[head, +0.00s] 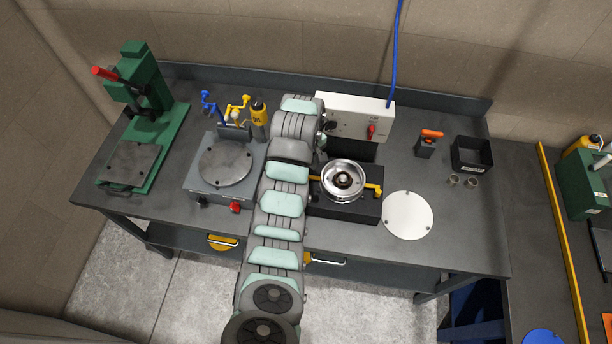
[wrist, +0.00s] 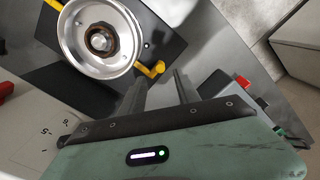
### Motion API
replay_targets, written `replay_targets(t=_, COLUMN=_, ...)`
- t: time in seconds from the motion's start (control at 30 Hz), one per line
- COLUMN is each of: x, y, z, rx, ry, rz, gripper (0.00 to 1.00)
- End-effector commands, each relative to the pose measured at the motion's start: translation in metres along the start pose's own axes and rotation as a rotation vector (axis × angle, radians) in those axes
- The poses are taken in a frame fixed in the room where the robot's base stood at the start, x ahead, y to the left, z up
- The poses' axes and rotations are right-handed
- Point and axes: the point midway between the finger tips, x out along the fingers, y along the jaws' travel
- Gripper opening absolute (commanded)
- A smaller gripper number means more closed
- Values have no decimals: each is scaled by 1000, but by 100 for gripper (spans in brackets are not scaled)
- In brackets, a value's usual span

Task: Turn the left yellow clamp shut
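A silver round dish (head: 343,181) sits on a black base (head: 345,210), with a yellow clamp at either side. The right yellow clamp (head: 374,189) sticks out to the right. The left yellow clamp (head: 315,178) shows only in part beside my arm. In the wrist view the left clamp (wrist: 151,68) points away from the dish (wrist: 98,38), its outer end close to my fingertips. My gripper (wrist: 160,74) is open, its two fingers apart with nothing held between them. In the head view my arm hides most of the gripper.
A white control box (head: 355,117) with a red switch stands behind the base. A grey plate unit (head: 205,190) is left of my arm, and a green press (head: 150,100) stands farther left. A white disc (head: 408,215) lies to the right.

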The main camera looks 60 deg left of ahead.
Motion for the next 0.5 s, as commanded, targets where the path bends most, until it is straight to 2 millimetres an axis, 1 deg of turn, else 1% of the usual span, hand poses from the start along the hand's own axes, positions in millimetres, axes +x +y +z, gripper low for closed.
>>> replay_targets(t=0.03, x=-15, y=1, z=-1, rx=0, ry=5, rz=3, gripper=39)
replay_targets(t=0.1, x=-28, y=1, z=0, rx=3, ry=3, rz=0, gripper=39)
replay_targets(t=0.13, x=-32, y=1, z=1, rx=3, ry=2, rz=-1, gripper=39)
replay_targets(t=0.3, x=-41, y=0, z=0, rx=1, ry=1, rz=-1, gripper=39)
replay_targets(t=0.5, x=-42, y=0, z=0, rx=0, ry=0, rz=0, gripper=39)
